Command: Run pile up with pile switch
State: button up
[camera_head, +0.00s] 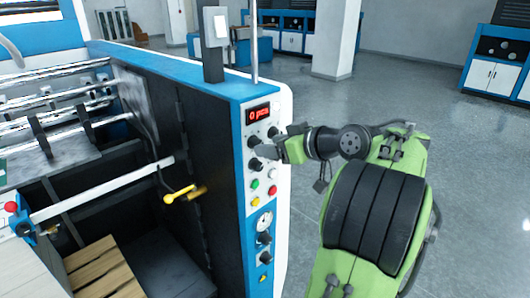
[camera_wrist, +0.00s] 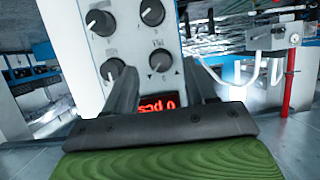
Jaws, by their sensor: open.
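The control panel (camera_head: 262,185) is on the end of the blue and white machine, with a red display (camera_head: 258,114) reading "0 pcs". Black knobs sit below the display; one is the upper-left knob (camera_head: 254,142). Which is the pile switch cannot be read for sure. In the wrist view, where the panel appears upside down, a knob (camera_wrist: 160,60) with small arrow-like marks beside it lies between the fingers of my gripper (camera_wrist: 161,70). The fingers are open; contact is unclear. In the head view my gripper (camera_head: 266,152) is at the panel and hides part of the knobs.
Green, red and other buttons (camera_head: 255,184), a gauge (camera_head: 265,221) and more knobs are lower on the panel. A yellow handle (camera_head: 180,195) and wooden slats (camera_head: 100,268) are inside the machine at left. Open floor lies to the right; cabinets stand far back.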

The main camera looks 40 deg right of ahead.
aim_at(256, 143)
jog(key=x, duration=0.3)
jog(key=shift+r, duration=0.2)
jog(key=shift+c, duration=0.5)
grip_shut()
